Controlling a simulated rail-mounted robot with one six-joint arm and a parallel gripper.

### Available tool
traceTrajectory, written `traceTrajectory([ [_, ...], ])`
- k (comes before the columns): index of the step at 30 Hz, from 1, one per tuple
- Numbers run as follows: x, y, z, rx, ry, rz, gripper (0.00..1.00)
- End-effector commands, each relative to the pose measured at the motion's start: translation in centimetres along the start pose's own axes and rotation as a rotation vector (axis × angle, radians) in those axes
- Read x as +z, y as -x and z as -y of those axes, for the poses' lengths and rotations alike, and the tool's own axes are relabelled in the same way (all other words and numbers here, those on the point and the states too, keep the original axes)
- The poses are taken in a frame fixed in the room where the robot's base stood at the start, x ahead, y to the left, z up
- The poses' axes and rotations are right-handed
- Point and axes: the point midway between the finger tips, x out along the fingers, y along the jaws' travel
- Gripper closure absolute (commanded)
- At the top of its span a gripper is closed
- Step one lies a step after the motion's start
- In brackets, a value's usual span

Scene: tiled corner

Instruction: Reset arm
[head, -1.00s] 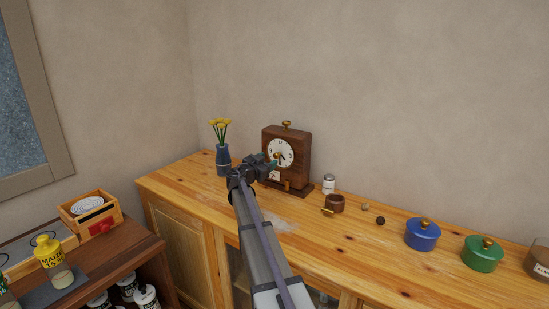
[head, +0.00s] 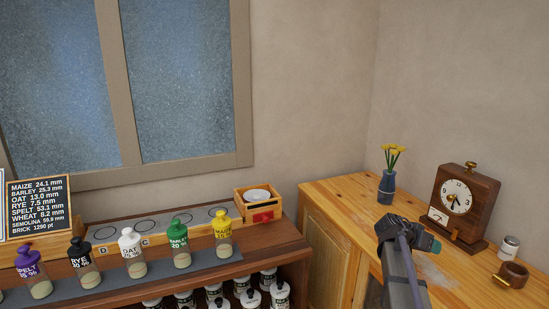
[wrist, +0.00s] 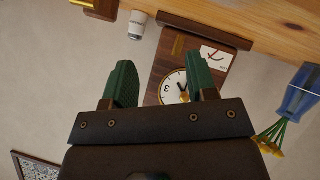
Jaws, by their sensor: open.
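My gripper (head: 425,238) is at the right in the head view, raised in front of the wooden cabinet. In the wrist view its two green-padded fingers (wrist: 163,88) stand wide apart with nothing between them touching the pads. Beyond the fingers is the wooden clock (wrist: 172,62), upside down in that view. The clock also stands upright on the cabinet top in the head view (head: 470,190). The gripper appears apart from it.
A blue vase (head: 386,188) with yellow flowers stands left of the clock.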

Motion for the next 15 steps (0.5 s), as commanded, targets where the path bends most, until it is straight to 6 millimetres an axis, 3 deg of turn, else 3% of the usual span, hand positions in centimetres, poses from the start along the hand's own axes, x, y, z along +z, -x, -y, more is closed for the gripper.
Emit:
traceTrajectory([
  [1,4.4,3.6,-1.4,-0.078,0.137,0.132,0.48],
  [3,9.8,8.0,-1.6,-0.23,0.341,0.3,0.48],
  [7,18.2,17.4,-2.9,-0.564,0.659,0.505,0.48],
  [9,21.5,22.1,-3.9,-0.722,0.766,0.567,0.48],
  [12,24.4,27.1,-5.3,-0.858,0.823,0.617,0.48],
  [15,25.2,29.7,-5.9,-0.891,0.862,0.603,0.48],
])
